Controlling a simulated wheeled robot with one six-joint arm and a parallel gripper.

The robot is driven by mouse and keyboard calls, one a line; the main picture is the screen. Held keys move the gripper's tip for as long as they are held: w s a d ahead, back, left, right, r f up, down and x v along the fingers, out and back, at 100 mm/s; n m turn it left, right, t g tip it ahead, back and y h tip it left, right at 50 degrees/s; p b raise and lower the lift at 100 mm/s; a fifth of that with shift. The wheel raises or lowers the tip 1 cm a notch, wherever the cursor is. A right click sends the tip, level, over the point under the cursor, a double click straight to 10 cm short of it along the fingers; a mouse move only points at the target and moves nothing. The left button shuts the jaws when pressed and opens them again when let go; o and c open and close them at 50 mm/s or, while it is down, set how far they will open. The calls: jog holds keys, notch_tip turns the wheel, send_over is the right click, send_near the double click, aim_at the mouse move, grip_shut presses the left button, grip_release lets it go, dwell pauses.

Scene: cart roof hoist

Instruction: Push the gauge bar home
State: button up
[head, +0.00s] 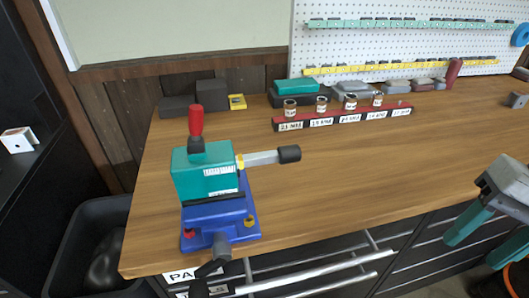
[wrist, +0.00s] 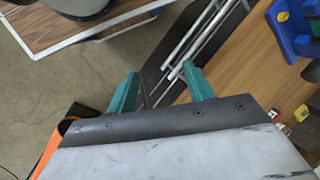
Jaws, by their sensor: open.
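The gauge bar (head: 265,157) is a grey bar with a black end cap. It sticks out to the right from a teal block (head: 205,172), with a yellow collar where it enters. The block sits on a blue vise-like base (head: 222,220) and carries a red-handled lever (head: 196,123) on top. My gripper (head: 476,246) is at the right edge, well to the right of the bar, with its teal fingers apart and empty. In the wrist view, the open fingers (wrist: 162,88) point past the bench's drawer handles. Part of the blue base (wrist: 297,30) shows at upper right there.
The wooden bench top (head: 340,195) is clear between the bar and my gripper. A red rack (head: 342,117) with labelled sockets stands behind. Grey blocks (head: 195,97) and a yellow piece lie at the back left. Drawer handles (head: 320,275) project from the bench front.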

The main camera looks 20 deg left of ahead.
jog(key=w+a+m+g+y, duration=0.2)
jog(key=w+a+g+y, duration=0.1)
jog(key=a, duration=0.4)
jog(key=w+a+m+g+y, duration=0.1)
jog(key=w+a+g+y, duration=0.2)
jog(key=a, duration=0.4)
jog(key=m+g+y, duration=0.2)
jog(key=m+y, duration=0.2)
jog(key=y, duration=0.2)
send_near(278, 156)
jog(key=shift+s+a+f, duration=0.15)
jog(key=shift+s+a, duration=0.1)
jog(key=shift+a, duration=0.2)
jog(key=shift+s+a+f, duration=0.15)
jog(key=shift+s+a, duration=0.15)
jog(key=shift+a, duration=0.1)
jog(key=x, duration=0.8)
jog(key=shift+w+a+f, duration=0.1)
jog(key=shift+w+a, duration=0.15)
jog(key=shift+a, duration=0.2)
